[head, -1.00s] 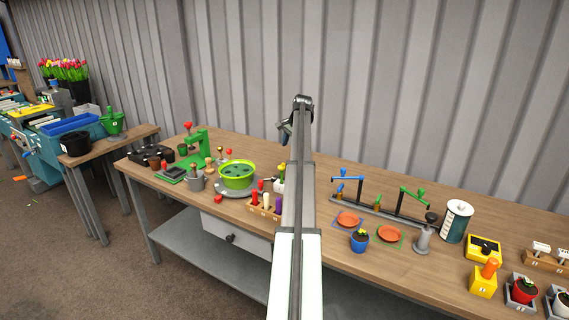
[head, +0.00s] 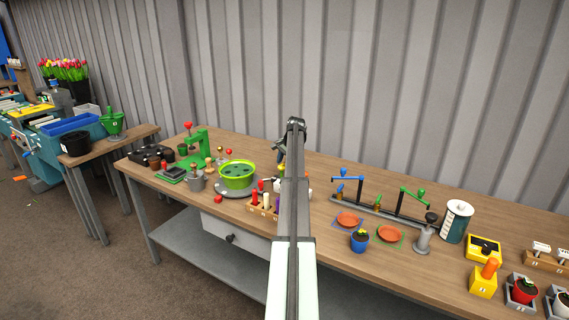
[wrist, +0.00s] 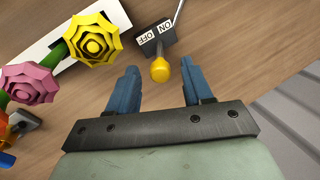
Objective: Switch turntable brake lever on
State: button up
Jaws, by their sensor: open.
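In the wrist view a small lever with a yellow knob (wrist: 160,70) stands at a dark plate (wrist: 158,40) marked ON and OFF. Which mark it is set to I cannot tell, and no link to the turntable shows there. My gripper (wrist: 160,76) is open, with one blue finger on each side of the knob in the picture. Whether it touches the knob is unclear. In the head view my gripper (head: 279,148) is partly hidden by my arm. The grey turntable (head: 229,193) carries a green bowl (head: 238,171) left of my arm.
In the wrist view a yellow flower (wrist: 92,36) and a pink flower (wrist: 32,82) lie close to the left at a white holder (wrist: 30,45). A wooden rack (head: 262,211) with coloured pegs stands by the turntable. A green press (head: 202,148) stands further left.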

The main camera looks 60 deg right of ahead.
grip_shut()
dwell(0.3)
dwell(0.3)
